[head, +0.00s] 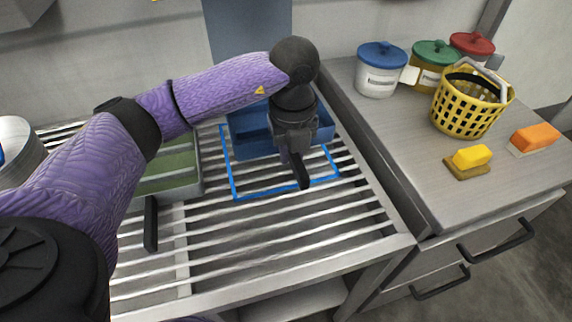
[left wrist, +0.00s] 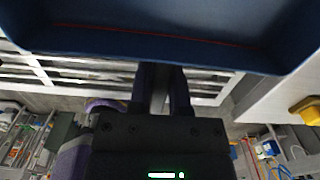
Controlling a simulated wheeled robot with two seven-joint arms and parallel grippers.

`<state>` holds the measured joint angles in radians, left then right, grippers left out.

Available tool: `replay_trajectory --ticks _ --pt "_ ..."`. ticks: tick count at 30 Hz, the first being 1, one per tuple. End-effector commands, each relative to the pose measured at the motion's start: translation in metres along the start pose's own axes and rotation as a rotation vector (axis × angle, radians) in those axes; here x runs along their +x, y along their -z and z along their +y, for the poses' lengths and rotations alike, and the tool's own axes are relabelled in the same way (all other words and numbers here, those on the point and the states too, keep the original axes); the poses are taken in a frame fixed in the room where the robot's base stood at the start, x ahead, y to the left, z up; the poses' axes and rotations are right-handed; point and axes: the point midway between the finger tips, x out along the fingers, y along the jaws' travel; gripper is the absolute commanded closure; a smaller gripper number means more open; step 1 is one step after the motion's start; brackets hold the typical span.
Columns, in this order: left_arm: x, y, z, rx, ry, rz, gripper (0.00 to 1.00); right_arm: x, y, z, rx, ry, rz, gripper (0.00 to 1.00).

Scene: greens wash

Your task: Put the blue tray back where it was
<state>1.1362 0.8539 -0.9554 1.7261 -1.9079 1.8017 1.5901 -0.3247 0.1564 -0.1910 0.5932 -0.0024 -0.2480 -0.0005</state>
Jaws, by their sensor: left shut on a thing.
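The blue tray (head: 250,132) is in the head view, partly hidden behind my left arm and gripper. It is over the slatted rack, overlapping the far part of a blue outline (head: 236,194); the outline's near part lies bare. My left gripper (head: 297,165) is at the tray's near side, pointing down, shut on the tray. In the left wrist view, the fingers (left wrist: 160,88) meet the tray's near side, and the tray (left wrist: 160,42) fills the top. I cannot tell whether it touches the slats. My right gripper is not in view.
A green tray (head: 190,187) with a black handle (head: 150,224) stands left of the outline. On the right counter are lidded canisters (head: 378,80), a yellow basket (head: 462,112) and sponges (head: 471,157). The near slats (head: 290,240) are bare.

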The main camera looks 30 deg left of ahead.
Motion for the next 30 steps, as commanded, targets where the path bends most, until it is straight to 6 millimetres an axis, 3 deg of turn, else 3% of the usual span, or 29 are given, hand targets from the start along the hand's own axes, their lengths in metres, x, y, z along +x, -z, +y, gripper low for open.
replay_trajectory --ticks 1,8,18,19,24,30 --pt "0.018 0.0 0.0 0.0 -0.004 0.003 1.0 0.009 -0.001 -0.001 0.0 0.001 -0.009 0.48" --pt "0.064 0.001 0.0 0.002 -0.004 0.003 1.0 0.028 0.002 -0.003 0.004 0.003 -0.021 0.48" --pt "0.067 0.001 0.0 0.004 0.001 0.0 1.0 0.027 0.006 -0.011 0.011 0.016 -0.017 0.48" --pt "0.068 0.001 0.0 0.004 0.0 0.0 0.75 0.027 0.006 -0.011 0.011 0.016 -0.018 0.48" --pt "0.067 0.001 0.0 0.004 0.001 0.0 0.42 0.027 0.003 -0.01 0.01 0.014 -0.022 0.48" --pt "0.067 0.001 0.0 0.004 0.001 0.0 0.42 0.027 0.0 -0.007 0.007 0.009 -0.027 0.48"
